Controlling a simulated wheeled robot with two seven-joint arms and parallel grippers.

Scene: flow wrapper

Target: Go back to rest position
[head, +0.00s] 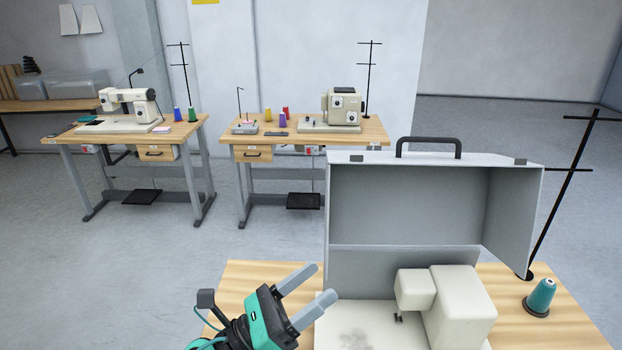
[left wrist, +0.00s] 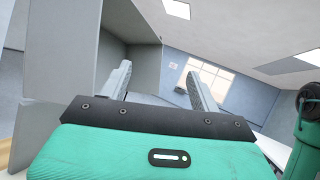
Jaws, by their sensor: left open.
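My left gripper (head: 308,292) is in the lower middle of the head view, raised near the left edge of the grey case. Its two grey fingers are apart with nothing between them. In the left wrist view the same gripper (left wrist: 160,82) points past the grey wall of the case, its fingers spread and empty. The grey case (head: 400,207) with a black handle stands behind a cream sewing machine (head: 462,305) on the wooden table (head: 555,325). My right gripper is not in view.
A teal thread spool (head: 541,296) and a black thread stand (head: 560,195) are at the table's right. Two sewing tables, left (head: 135,140) and middle (head: 245,142), stand farther back with machines and colored spools. Grey floor (head: 170,260) is clear to the left.

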